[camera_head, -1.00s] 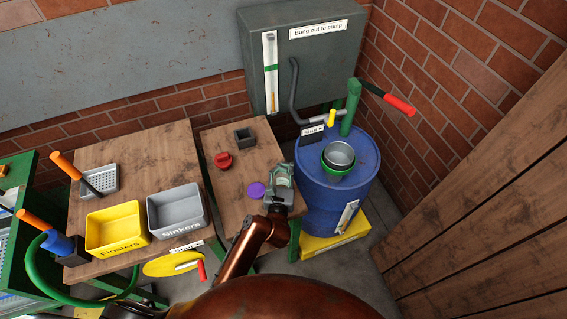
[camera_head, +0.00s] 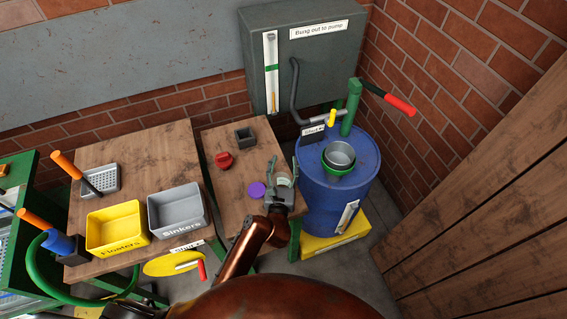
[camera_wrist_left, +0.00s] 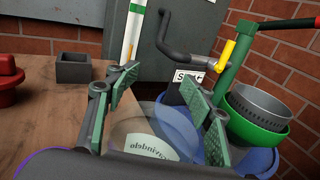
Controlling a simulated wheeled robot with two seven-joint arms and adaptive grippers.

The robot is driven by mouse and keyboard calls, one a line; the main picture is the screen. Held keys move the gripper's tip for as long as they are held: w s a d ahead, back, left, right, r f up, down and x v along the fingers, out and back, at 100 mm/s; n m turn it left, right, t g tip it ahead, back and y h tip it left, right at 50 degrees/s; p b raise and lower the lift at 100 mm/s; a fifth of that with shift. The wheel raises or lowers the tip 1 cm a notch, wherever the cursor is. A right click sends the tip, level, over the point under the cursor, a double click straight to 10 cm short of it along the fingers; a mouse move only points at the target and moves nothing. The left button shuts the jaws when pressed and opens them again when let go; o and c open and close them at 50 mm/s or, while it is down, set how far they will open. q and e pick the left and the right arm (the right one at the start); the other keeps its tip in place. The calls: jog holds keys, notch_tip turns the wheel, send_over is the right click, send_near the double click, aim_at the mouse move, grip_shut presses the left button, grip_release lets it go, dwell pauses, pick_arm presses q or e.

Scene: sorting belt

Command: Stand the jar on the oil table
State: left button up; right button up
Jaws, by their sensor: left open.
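A clear glass jar (camera_head: 283,180) with a pale label stands on the oil table (camera_head: 232,195), close to its right edge. In the left wrist view the jar (camera_wrist_left: 165,130) shows low down, and its base is hidden. My left gripper (camera_head: 282,163) is open, with one green-padded finger on each side of the jar. Its fingers (camera_wrist_left: 160,88) also show spread in the left wrist view. I see no contact between pads and glass, but cannot fully tell. My right gripper is not in view.
A purple disc (camera_head: 257,189) lies left of the jar. A red knob-like piece (camera_head: 223,160) and a dark square cup (camera_head: 244,137) are farther back. A blue drum (camera_head: 335,205) with a pump and nested bowls stands close on the right.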

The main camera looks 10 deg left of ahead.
pick_arm(q)
jog(key=s+d, duration=0.1)
jog(key=s, duration=1.1)
jog(key=shift+d+r+p, duration=0.2)
jog(key=shift+d+p, duration=0.1)
jog(key=shift+w, duration=0.1)
dwell(0.3)
